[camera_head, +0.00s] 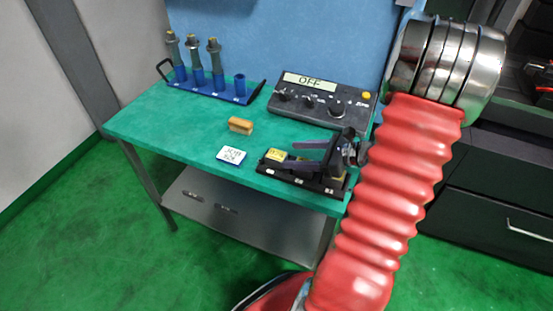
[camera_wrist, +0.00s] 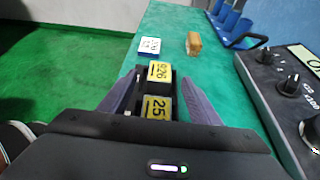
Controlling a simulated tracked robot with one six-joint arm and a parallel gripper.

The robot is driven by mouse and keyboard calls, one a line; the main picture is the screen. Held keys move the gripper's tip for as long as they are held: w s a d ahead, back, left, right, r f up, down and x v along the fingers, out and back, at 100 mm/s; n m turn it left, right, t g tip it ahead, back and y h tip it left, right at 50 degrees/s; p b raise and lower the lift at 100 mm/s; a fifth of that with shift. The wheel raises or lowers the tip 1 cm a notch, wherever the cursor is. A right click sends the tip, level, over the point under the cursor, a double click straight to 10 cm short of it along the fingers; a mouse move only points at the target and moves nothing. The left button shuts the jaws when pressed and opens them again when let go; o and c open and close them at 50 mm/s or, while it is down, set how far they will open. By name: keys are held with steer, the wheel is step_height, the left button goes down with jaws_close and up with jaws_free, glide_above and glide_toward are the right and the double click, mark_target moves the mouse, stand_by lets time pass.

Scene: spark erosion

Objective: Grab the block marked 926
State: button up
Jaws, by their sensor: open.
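The block marked 926 (camera_wrist: 160,71) has a yellow top face and sits in a black holder (camera_wrist: 139,82) on the green table, in the wrist view. A second yellow-topped block (camera_wrist: 157,107), its label starting with 25, sits in the same holder nearer my wrist. In the head view, a yellow-topped block (camera_head: 277,154) shows at the left end of the holder (camera_head: 306,181); its number is too small to read. My gripper (camera_wrist: 157,78) is open and empty, its two fingers on either side of the blocks. It also shows over the holder in the head view (camera_head: 289,156).
A blue-and-white label tile (camera_head: 231,155) and a wooden-backed brush or block (camera_head: 240,125) lie on the table (camera_head: 160,125). A control box (camera_head: 322,103) reading OFF stands behind the holder. A blue rack (camera_head: 228,97) with several tools stands at back left.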

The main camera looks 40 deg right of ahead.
mark_target(277, 155)
steer(key=shift+w+a+f, duration=0.1)
steer(key=shift+w, duration=0.1)
steer(key=shift+x, duration=2.5)
steer(key=shift+f, duration=0.1)
steer(key=shift+c, duration=0.4)
steer(key=c, duration=1.3)
steer(key=shift+r, duration=5.05)
steer(key=shift+s, duration=0.15)
